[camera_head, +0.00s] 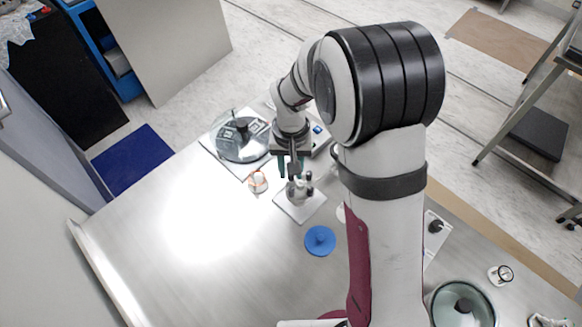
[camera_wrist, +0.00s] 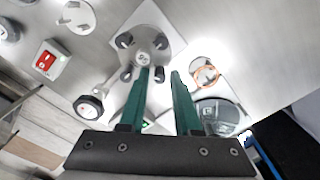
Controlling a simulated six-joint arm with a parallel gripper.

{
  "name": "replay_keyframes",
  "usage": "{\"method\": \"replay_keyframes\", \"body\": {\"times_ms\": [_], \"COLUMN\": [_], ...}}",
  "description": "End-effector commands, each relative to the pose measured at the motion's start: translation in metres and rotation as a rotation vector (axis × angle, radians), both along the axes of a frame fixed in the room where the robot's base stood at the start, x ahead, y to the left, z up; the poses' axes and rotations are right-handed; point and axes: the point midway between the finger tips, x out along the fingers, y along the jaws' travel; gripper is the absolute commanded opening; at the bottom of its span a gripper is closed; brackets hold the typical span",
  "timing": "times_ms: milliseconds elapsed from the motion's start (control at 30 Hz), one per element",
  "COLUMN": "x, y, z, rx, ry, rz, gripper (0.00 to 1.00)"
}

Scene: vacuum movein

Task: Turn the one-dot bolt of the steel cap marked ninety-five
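The steel cap (camera_wrist: 144,58) is a round grey cap with a number at its centre that looks like 95, with several dark bolts around its rim. It sits on a pale square plate (camera_head: 299,208), which lies below my gripper in the head view. The dots that tell the bolts apart are too small to read. In the wrist view the left fingertip overlaps the cap's lower edge near two bolts. I cannot tell whether it touches. The gripper also shows in the head view (camera_head: 291,172).
A glass-lidded dish (camera_head: 240,150) stands at the back left. A small ring-shaped item (camera_head: 258,182) lies left of the plate, and a blue disc (camera_head: 320,241) in front. A red switch box (camera_wrist: 46,60) and a gauge (camera_wrist: 88,107) are nearby. The table's left part is clear.

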Motion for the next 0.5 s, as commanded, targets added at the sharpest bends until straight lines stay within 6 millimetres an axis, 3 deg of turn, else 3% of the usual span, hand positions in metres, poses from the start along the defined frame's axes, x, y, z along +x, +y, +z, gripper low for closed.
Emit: {"method": "replay_keyframes", "body": {"times_ms": [67,367,500], "x": [0.0,0.0,0.001], "y": [0.0,0.0,0.0], "z": [0.0,0.001,0.016], "rx": [0.0,0.0,0.001], "ry": [0.0,-0.001,-0.003], "rz": [0.0,0.001,0.0], "gripper": [0.48,0.48,0.48]}}
